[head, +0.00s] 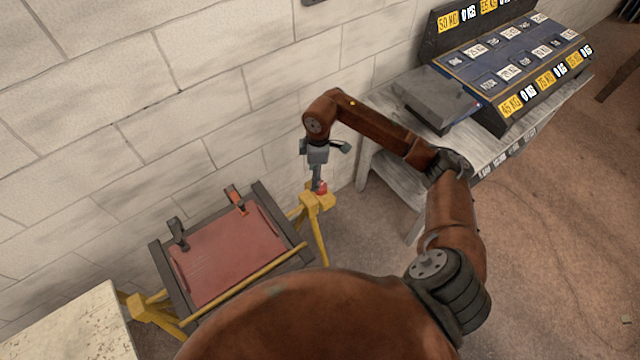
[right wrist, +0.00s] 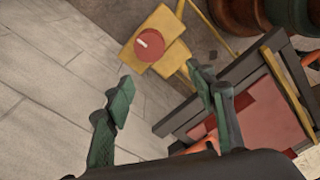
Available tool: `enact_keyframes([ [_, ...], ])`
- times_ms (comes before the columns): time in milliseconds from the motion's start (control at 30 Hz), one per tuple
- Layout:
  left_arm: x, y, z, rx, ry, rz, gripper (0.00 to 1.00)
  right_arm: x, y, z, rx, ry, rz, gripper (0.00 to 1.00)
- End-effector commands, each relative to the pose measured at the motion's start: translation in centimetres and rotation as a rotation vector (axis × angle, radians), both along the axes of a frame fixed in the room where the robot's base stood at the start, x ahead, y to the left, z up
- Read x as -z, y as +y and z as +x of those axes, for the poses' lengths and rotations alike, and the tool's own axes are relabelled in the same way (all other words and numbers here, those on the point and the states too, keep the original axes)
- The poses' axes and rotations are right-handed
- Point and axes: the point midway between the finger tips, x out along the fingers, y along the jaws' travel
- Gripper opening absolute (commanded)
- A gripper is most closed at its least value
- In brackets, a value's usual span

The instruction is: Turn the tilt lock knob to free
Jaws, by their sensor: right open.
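The tilt lock knob (right wrist: 149,43) is round and red with a short white mark on its face. It sits on a yellow block (right wrist: 165,30) of the frame stand. In the head view the knob (head: 320,187) shows as a small red spot at the top of the yellow post, partly hidden by my gripper. My right gripper (right wrist: 160,74) is open and empty, with its green fingers apart and the knob beyond their tips. In the head view the right gripper (head: 317,181) points down just above the knob. My left gripper is not in view.
A dark frame with a red panel (head: 225,255) hangs on the yellow stand, with a black clamp (head: 178,234) and an orange clamp (head: 237,200) on its upper edge. A block wall (head: 120,100) stands close behind. A bench (head: 500,155) with a labelled rack is at right.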

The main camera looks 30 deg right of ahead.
Motion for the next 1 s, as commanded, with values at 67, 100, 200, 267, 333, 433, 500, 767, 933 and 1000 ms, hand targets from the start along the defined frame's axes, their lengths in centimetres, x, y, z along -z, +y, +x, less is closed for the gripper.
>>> enact_keyframes([
  [67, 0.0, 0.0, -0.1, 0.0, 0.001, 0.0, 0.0, -0.3, -1.6, 0.0, 0.044, 0.018, -0.052, 0.51],
  [100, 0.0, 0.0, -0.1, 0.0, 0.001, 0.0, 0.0, -0.2, -2.1, -0.1, 0.056, 0.024, -0.066, 0.51],
  [200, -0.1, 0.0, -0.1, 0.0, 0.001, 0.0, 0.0, 0.8, -2.4, -0.2, 0.067, 0.031, -0.076, 0.51],
  [267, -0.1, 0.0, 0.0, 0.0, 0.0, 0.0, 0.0, 1.6, -2.3, -0.2, 0.066, 0.031, -0.075, 0.51],
  [333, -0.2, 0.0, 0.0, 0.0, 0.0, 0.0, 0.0, 2.8, -2.3, -0.2, 0.064, 0.031, -0.075, 0.51],
  [433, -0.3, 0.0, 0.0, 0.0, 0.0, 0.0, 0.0, 4.4, -2.2, -0.2, 0.065, 0.031, -0.072, 0.51],
  [500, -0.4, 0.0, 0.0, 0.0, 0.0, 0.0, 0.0, 5.4, -2.2, -0.2, 0.063, 0.029, -0.073, 0.51],
  [767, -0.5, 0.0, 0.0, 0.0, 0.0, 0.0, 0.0, 7.3, -2.2, -0.1, 0.062, 0.027, -0.071, 0.51],
  [933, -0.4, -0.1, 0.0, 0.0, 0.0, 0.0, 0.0, 7.4, -2.2, -0.1, 0.061, 0.027, -0.071, 0.51],
  [1000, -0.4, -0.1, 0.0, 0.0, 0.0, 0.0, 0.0, 7.4, -2.2, -0.1, 0.061, 0.027, -0.071, 0.51],
])
